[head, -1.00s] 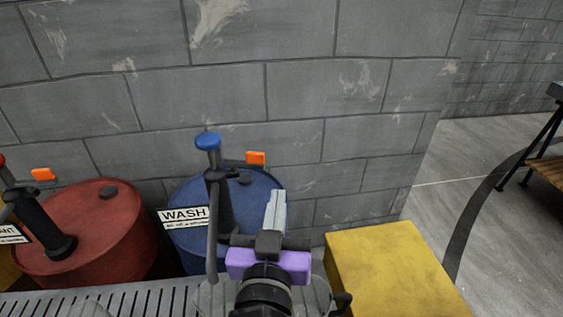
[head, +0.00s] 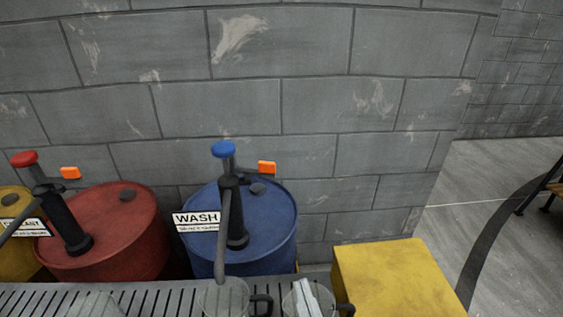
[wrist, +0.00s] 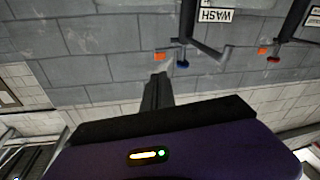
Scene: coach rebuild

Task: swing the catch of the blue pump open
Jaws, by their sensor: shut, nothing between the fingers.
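The blue pump (head: 235,205) stands on the lid of the blue drum (head: 272,230), with a blue knob (head: 223,149) on top and a spout hanging at the front. Its orange catch (head: 267,167) sticks out to the right, just below knob height. In the upside-down wrist view the catch (wrist: 160,57) shows beside the blue knob (wrist: 183,64), beyond my fingers. My gripper (wrist: 158,76) is shut and empty, apart from the pump.
A red drum (head: 120,235) with a red-knobbed pump and its own orange catch (head: 70,172) stands to the left. A slatted grate (head: 150,292) runs in front, with a clear cup (head: 225,296) under the blue pump's spout. A yellow block (head: 400,275) is at right; a block wall stands behind.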

